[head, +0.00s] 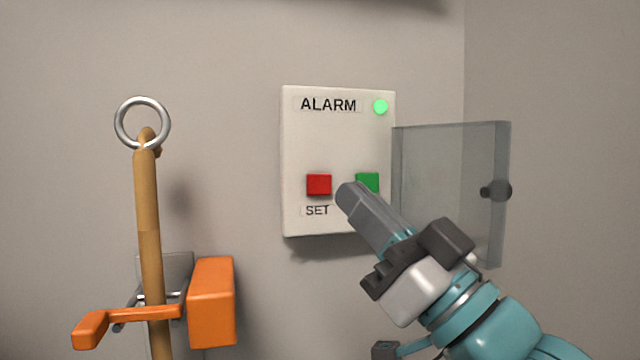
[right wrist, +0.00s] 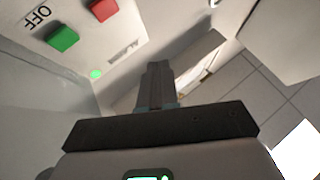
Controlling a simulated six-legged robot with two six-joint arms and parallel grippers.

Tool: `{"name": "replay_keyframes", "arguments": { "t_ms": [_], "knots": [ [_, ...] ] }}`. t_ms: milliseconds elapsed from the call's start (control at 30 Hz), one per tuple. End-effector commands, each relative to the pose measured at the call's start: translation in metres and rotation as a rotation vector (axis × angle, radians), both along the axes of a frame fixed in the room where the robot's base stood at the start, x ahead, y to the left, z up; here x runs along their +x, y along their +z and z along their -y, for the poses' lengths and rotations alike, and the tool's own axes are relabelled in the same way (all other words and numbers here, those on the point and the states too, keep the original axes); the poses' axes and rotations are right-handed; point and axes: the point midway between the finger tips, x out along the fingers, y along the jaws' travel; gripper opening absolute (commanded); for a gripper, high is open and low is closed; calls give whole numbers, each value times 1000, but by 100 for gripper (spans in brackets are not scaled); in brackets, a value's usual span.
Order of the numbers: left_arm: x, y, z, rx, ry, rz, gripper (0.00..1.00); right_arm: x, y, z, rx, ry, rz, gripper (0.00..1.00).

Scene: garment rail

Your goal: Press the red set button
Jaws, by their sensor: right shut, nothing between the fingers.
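The white alarm panel (head: 338,140) is on the wall, with the label ALARM and a lit green lamp (head: 380,107) at its top right. The red set button (head: 319,184) is at the lower left, above the word SET. It also shows in the right wrist view (right wrist: 103,10). A green button (head: 367,181) is to its right, marked OFF in the right wrist view (right wrist: 62,38). My right gripper (head: 348,194) is shut and empty. In the head view its tip appears just right of the red button, below the green one; the gap to the panel is unclear. My left gripper is not in view.
A clear cover (head: 450,180) with a dark knob (head: 502,190) stands swung open at the panel's right, behind my right arm. At left, a wooden pole (head: 148,230) with a metal ring (head: 142,122) stands by an orange holder (head: 212,300).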

Motion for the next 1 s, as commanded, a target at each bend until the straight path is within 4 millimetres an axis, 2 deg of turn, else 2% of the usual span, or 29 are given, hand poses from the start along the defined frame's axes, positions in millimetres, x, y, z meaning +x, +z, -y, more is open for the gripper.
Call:
{"name": "replay_keyframes", "arguments": {
  "t_ms": [167,600,800,1000],
  "knots": [
    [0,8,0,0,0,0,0,11,2,-3,-2,0,-4,0],
    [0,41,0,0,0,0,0,72,2,-21,-1,-2,-3,0],
    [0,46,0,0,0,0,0,85,1,-26,0,1,-1,0],
    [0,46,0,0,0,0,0,88,0,-27,-1,0,-1,0]
  ]
}}
